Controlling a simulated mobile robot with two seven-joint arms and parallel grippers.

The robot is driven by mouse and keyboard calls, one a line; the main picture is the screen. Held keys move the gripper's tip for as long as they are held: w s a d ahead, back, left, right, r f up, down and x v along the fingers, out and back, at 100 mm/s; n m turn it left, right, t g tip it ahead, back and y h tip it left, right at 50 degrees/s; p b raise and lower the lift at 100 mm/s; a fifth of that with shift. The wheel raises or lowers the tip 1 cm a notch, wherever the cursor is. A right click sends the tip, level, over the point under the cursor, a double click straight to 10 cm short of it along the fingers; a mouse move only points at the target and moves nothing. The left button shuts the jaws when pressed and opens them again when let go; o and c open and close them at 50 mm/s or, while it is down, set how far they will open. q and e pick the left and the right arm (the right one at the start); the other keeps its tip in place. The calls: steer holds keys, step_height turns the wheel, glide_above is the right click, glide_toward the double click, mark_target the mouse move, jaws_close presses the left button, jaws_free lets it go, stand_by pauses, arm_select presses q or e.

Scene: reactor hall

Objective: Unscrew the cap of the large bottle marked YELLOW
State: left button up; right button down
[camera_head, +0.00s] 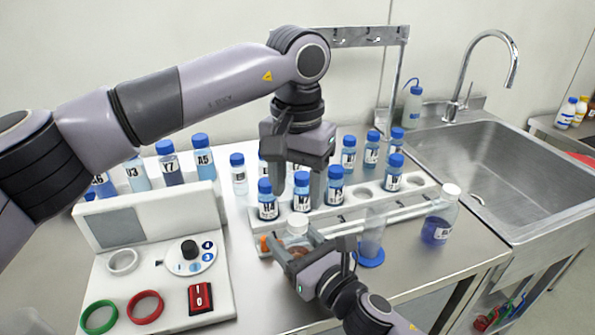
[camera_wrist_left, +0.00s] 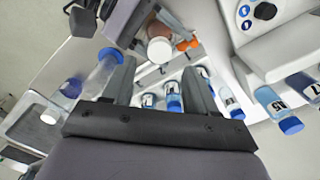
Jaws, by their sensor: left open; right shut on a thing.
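A bottle (camera_head: 295,236) with a white cap (camera_head: 298,222) stands at the front left of the rack. Its body looks brownish in the left wrist view (camera_wrist_left: 157,27), where the white cap (camera_wrist_left: 160,50) faces the camera. No marking on it is readable. My right gripper (camera_head: 300,250) is shut on this bottle's body and hides much of it. My left gripper (camera_head: 297,190) is open and empty, pointing down above and slightly behind the white cap. In the left wrist view its fingers (camera_wrist_left: 158,78) do not enclose the cap.
A white rack (camera_head: 340,213) holds several blue-capped vials close around my left gripper. A white-capped bottle with blue liquid (camera_head: 437,230) stands right, near a clear cylinder on a blue base (camera_head: 371,256). A white device (camera_head: 150,262) is left; a steel sink (camera_head: 500,165) is right.

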mark_target(297, 219)
arm_select(q)
steer(key=shift+f, duration=2.8)
jaws_close()
